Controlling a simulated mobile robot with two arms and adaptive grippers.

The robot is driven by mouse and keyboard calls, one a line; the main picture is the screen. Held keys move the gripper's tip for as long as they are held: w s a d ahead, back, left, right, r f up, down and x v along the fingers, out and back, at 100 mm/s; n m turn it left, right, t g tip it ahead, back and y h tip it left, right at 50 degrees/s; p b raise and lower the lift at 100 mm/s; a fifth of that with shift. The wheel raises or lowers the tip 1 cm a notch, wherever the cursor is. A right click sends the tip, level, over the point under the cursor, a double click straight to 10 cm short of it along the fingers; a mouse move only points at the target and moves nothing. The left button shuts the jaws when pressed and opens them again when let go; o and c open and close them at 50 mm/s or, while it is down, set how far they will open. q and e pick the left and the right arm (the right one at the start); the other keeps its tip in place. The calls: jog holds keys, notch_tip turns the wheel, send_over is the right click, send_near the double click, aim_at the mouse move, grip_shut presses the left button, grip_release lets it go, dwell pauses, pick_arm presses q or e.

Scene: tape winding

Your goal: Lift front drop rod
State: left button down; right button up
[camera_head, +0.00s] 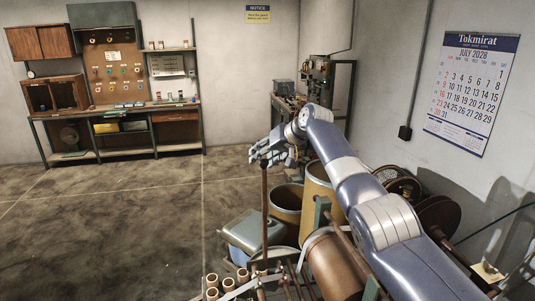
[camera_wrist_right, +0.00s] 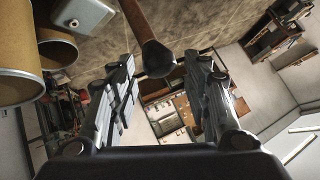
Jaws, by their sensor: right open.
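A thin brown rod (camera_head: 264,212) stands nearly upright at the middle of the head view, its lower end among machine parts. My right gripper (camera_head: 262,158) is at the rod's top end. In the right wrist view the gripper (camera_wrist_right: 157,88) is open, one finger on each side. The rod's rounded dark end (camera_wrist_right: 157,58) shows between and just beyond the fingers, with a gap on both sides. I cannot tell whether this rod is the front drop rod. My left gripper is not in view.
Brown drums (camera_head: 318,195), a copper-coloured roller (camera_head: 340,268) and a grey-blue bin (camera_head: 240,238) crowd the space below my right arm. Several short tan tubes (camera_head: 212,281) stand at the bottom. A workbench (camera_head: 115,112) stands at the back left. Open floor (camera_head: 110,220) lies left.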

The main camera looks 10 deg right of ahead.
jog(key=shift+v, duration=0.9)
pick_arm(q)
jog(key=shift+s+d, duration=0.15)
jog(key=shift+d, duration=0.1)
pick_arm(e)
jog(key=v, duration=0.9)
jog(key=shift+d+r, duration=0.15)
jog(key=shift+r, duration=0.05)
